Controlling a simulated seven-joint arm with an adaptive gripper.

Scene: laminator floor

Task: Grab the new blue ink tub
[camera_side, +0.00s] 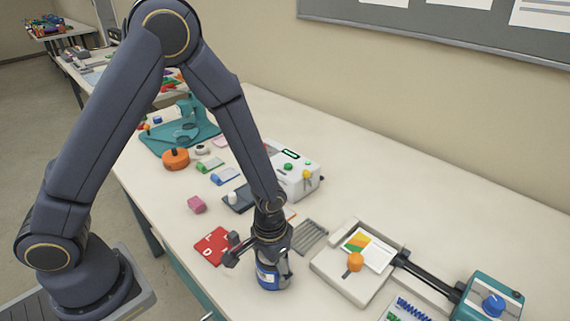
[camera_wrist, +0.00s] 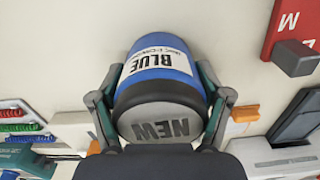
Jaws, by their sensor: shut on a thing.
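The new blue ink tub (camera_side: 268,279) stands on the white table in the side view, near the front edge. My gripper (camera_side: 272,262) is above and around the tub, with one finger on each side. In the wrist view my gripper (camera_wrist: 160,98) has both fingers against the sides of the tub near its lid. Whether the tub touches the table is hard to tell.
A red card-like plate with a dark grey block (camera_side: 215,246) lies left of the tub. A grey ribbed rack (camera_side: 310,236) is close on its right. A beige press base with an orange knob (camera_side: 354,263) stands further right, beside a teal unit (camera_side: 487,299). A white machine (camera_side: 297,176) stands behind.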

